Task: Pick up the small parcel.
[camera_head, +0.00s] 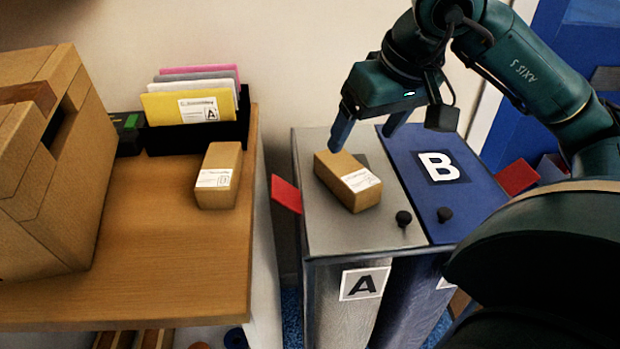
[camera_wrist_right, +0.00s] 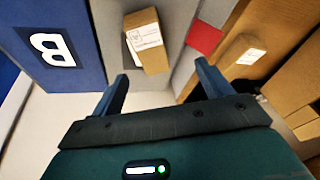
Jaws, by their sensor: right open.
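A small brown parcel (camera_head: 345,178) with a white label lies on the grey lid marked A. It also shows in the right wrist view (camera_wrist_right: 152,58), ahead of the fingertips. Another small brown parcel (camera_head: 219,172) with a white label lies on the wooden table near its right edge; it shows in the right wrist view (camera_wrist_right: 238,62) too. My right gripper (camera_head: 363,142) is open and empty, above and behind the parcel on the lid. Its two fingers are apart, and I cannot tell whether one touches that parcel. My left gripper is out of view.
The grey lid (camera_head: 320,232) and blue lid B (camera_head: 400,158) each have a dark knob in front. Red flaps (camera_head: 286,194) stick out at the sides. The wooden table (camera_head: 150,235) holds a large carton (camera_head: 40,200) and a black holder of envelopes (camera_head: 190,107). A gap separates table and bins.

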